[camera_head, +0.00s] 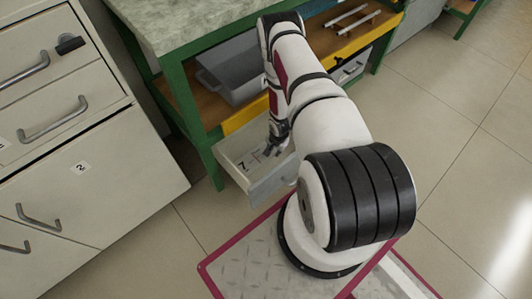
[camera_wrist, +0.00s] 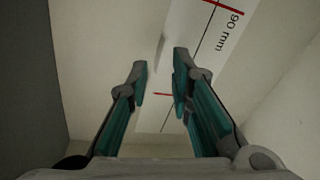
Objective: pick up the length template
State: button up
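The length template is a pale flat strip (camera_wrist: 221,48) with a black line, red cross marks and "90 mm" printed on it. In the wrist view it lies on the pale drawer floor, running from the top right down between and behind the fingers. My gripper (camera_wrist: 160,68) is open, its two fingers apart above the strip, with the right finger hiding part of it. A small thin grey streak between the fingertips is too unclear to name. In the head view my gripper (camera_head: 273,149) reaches down into the open drawer (camera_head: 272,186), where dark marks show on a pale surface.
The drawer walls (camera_wrist: 28,70) rise close around my gripper. The drawer sits under a green-framed bench (camera_head: 205,165) with a grey bin (camera_head: 232,70) on its shelf. Pale rods (camera_head: 350,18) lie further right. A cabinet (camera_head: 75,150) stands at left. Floor at right is clear.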

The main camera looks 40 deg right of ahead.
jog(key=shift+w+d+f+b, duration=0.1)
jog(key=shift+f+b, duration=0.1)
jog(key=shift+f, duration=0.4)
jog(key=shift+w+f+b, duration=0.1)
jog(key=shift+f+b, duration=0.05)
jog(key=shift+f, duration=0.4)
grip_shut()
jog(key=shift+r, duration=0.1)
